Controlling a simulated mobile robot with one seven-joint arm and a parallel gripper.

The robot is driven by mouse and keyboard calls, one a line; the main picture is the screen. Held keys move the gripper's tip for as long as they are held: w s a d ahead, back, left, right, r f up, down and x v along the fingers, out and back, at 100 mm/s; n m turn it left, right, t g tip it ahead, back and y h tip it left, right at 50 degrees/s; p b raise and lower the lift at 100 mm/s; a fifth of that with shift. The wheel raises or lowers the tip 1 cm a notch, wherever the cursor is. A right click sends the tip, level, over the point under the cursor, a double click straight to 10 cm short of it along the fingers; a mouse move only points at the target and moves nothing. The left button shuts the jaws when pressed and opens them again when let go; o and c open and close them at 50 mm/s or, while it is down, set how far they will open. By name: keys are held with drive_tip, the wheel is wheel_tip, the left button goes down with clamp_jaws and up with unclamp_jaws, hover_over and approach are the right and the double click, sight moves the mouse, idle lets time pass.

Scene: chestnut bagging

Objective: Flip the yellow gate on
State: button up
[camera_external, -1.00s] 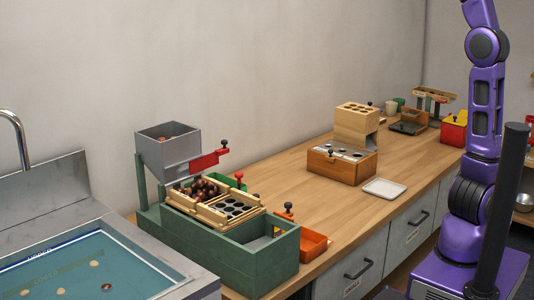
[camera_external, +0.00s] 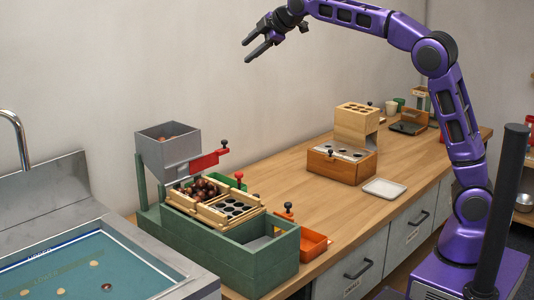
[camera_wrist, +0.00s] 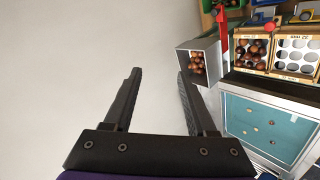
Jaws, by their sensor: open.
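The green sorting station (camera_external: 255,262) stands at the front left of the counter. It carries a red gate (camera_external: 204,162) with a black knob below the grey hopper (camera_external: 168,150), and an orange lever (camera_external: 287,215) with a black knob at its right end. The red gate also shows in the wrist view (camera_wrist: 222,25), beside the hopper (camera_wrist: 207,68) with chestnuts in it. My gripper (camera_external: 249,51) is open and empty, high above the counter by the wall. Its two black fingers (camera_wrist: 159,75) are apart in the wrist view.
Chestnuts (camera_external: 200,188) lie in a wooden tray beside a tray with round holes (camera_external: 235,207). A sink with a teal bottom (camera_external: 80,265) is at the left. A wooden box (camera_external: 340,168) and a white plate (camera_external: 384,189) stand farther right. The middle of the counter is clear.

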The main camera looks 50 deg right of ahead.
wheel_tip(320, 180, down, 12)
drive_tip(key=s+d+g+y, duration=0.1)
drive_tip(key=s+d+g, duration=0.1)
drive_tip(key=g, duration=0.2)
drive_tip(key=g+y, duration=0.3)
drive_tip(key=g, duration=0.2)
approach(257, 195)
drive_tip(key=b+x, duration=0.2)
drive_tip(key=x, duration=0.6)
clamp_jaws()
